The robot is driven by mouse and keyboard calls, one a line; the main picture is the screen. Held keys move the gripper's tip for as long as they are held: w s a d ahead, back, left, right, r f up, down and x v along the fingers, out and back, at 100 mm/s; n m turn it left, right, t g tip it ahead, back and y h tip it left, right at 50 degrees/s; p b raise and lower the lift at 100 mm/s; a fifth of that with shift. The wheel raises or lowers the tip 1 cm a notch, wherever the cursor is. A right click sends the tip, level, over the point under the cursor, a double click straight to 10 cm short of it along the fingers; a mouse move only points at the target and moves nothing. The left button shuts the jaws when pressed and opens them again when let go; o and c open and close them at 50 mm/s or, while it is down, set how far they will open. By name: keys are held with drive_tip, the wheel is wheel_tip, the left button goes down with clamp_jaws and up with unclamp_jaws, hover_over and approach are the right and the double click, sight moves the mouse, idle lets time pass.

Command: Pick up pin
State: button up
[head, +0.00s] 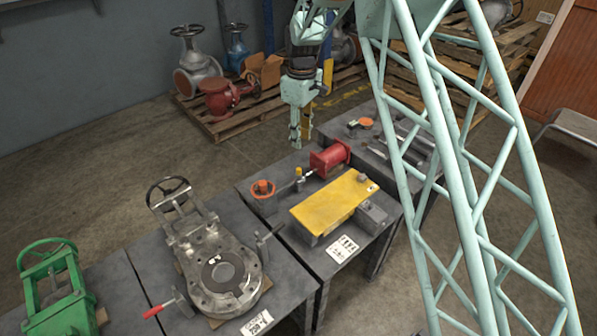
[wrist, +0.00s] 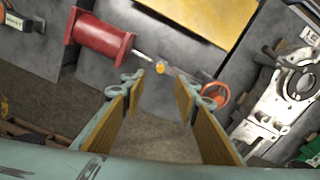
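My gripper (head: 301,138) hangs pointing down above the floor behind the middle table, apart from everything. In the wrist view its two fingers (wrist: 168,86) stand apart with nothing between them. Beyond the fingertips is a small yellow-tipped piece (wrist: 161,69), at the end of a metal rod from a red cylinder (wrist: 100,37). In the head view the same yellow-tipped piece (head: 298,172) stands on the middle table between the red cylinder (head: 330,158) and an orange handwheel (head: 262,189). I cannot tell for sure which piece is the pin.
The middle table (head: 277,228) also bears a yellow plate (head: 335,203). A large valve (head: 218,272) lies on the table to its left, and a green valve (head: 55,295) stands further left. Pallets with valves (head: 225,125) stand behind. Bare floor lies behind the tables.

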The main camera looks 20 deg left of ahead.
drive_tip(key=shift+a+f, duration=0.5)
drive_tip(key=shift+f, duration=0.1)
drive_tip(key=shift+f, duration=0.15)
drive_tip(key=b, duration=0.2)
hover_over(298, 169)
drive_tip(key=shift+w+f, duration=0.15)
drive_tip(key=shift+f, duration=4)
drive_tip(key=shift+f+b, duration=0.55)
drive_tip(key=shift+f, duration=2.05)
drive_tip(key=c, duration=0.9)
drive_tip(key=shift+c, duration=0.2)
